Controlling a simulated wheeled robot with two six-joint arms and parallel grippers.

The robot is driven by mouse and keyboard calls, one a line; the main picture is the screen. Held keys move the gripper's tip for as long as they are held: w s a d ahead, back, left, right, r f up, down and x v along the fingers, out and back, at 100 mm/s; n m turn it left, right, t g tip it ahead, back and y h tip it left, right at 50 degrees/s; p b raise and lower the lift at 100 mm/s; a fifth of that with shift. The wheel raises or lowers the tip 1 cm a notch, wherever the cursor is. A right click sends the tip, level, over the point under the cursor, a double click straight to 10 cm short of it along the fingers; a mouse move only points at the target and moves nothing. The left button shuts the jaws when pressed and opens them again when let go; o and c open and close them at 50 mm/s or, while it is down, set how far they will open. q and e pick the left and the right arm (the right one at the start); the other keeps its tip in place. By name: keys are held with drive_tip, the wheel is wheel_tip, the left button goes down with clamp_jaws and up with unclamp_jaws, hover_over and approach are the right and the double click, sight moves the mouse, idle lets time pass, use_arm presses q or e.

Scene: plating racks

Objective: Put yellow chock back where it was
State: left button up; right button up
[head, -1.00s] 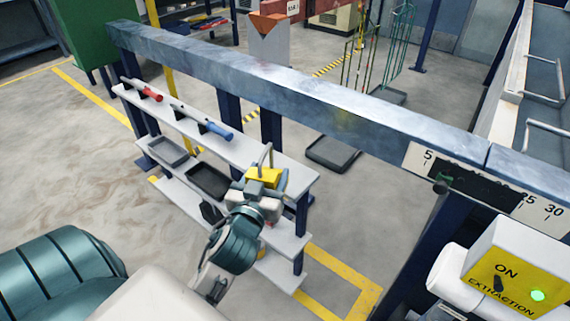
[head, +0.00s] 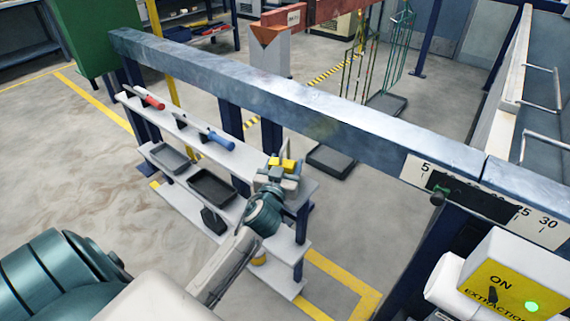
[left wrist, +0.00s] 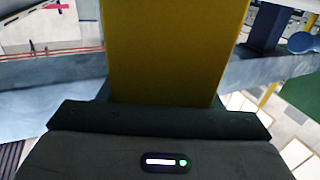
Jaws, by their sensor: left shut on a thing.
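The yellow chock (head: 284,163) is between the fingers of my left gripper (head: 277,176), over the right end of the white rack's top shelf (head: 244,157). In the left wrist view the chock (left wrist: 165,50) is a large yellow block that fills the middle, right against the gripper's dark front edge. My left gripper is shut on it. I cannot tell whether the chock touches the shelf, because the gripper and wrist hide its underside. My right gripper is not in view.
A red-handled tool (head: 150,100) and a blue-handled tool (head: 219,140) lie on the top shelf to the left. Grey (head: 171,158) and black (head: 211,187) trays sit below. An extraction switch box (head: 506,275) stands at right.

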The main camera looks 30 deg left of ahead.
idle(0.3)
use_arm(q)
drive_tip(key=o, duration=1.5)
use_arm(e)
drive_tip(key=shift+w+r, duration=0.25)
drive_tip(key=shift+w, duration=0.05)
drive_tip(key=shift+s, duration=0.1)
